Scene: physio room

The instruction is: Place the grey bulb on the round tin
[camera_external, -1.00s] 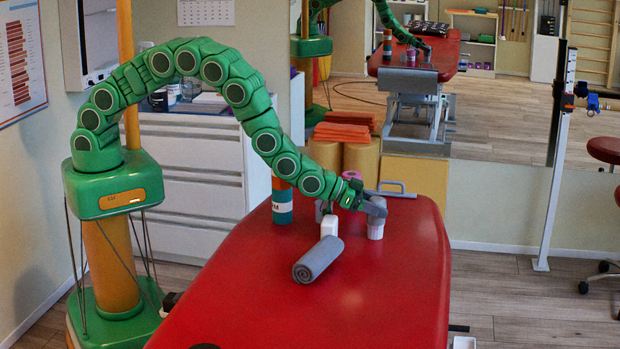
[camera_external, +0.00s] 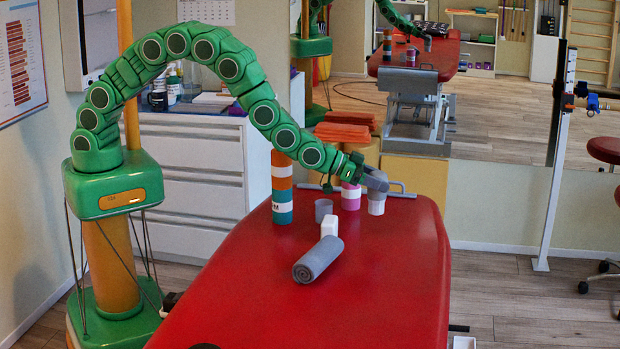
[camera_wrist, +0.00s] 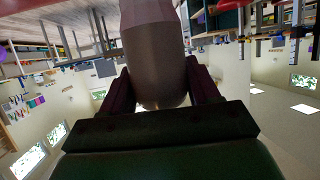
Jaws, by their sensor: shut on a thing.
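My gripper (camera_external: 374,183) is shut on the grey bulb (camera_external: 376,207), which has a paler lower part, and holds it above the far end of the red table. In the wrist view the bulb (camera_wrist: 160,75) sits between both fingers, its rounded grey end towards the palm. A short grey cylinder (camera_external: 323,210) stands left of my gripper and may be the round tin; I cannot tell for sure. A pink and white cylinder (camera_external: 350,198) stands just left of the bulb, partly behind my wrist.
A white box (camera_external: 329,226) and a grey rolled towel (camera_external: 318,259) are on the red table (camera_external: 390,275). A tall orange and teal cylinder (camera_external: 282,187) stands at its left edge.

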